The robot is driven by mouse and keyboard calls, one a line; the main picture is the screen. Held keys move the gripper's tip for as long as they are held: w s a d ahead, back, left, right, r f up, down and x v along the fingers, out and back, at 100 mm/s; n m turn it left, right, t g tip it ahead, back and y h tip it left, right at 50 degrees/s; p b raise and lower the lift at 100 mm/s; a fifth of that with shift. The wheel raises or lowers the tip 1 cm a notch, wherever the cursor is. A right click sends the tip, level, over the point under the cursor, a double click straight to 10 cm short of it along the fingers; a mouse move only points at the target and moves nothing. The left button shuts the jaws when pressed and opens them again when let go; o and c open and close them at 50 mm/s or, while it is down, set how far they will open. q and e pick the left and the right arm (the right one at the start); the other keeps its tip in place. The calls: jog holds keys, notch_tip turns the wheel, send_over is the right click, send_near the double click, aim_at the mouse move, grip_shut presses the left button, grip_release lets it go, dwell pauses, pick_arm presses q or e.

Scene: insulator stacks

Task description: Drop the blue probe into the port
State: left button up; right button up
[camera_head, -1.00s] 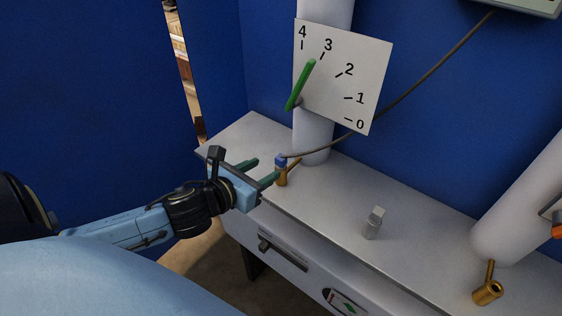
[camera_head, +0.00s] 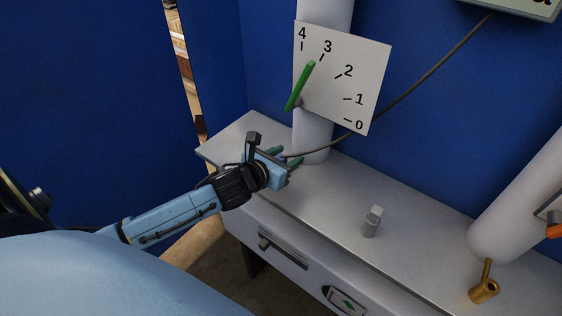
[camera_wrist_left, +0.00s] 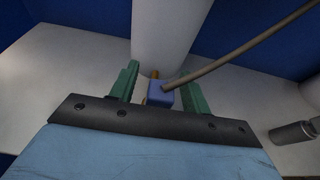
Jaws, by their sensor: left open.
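The blue probe (camera_wrist_left: 160,96) sits between the two green fingers of my left gripper (camera_head: 287,157), with its grey cable running off to the upper right in the left wrist view. The fingers are open on either side of it, closer on the right; I cannot tell whether they touch it. In the head view my gripper hides most of the probe. A bit of a brass fitting (camera_wrist_left: 155,74) shows just beyond the probe, by the left white pipe (camera_head: 312,135). Another brass port (camera_head: 484,290) stands at the foot of the right white pipe (camera_head: 500,235). My right gripper is not in view.
A white dial plate (camera_head: 345,75) with a green pointer (camera_head: 300,85) is on the left pipe. The probe's cable (camera_head: 430,65) rises to a box (camera_head: 515,6).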

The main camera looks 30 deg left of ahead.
pick_arm(q)
grip_shut()
dwell(0.3)
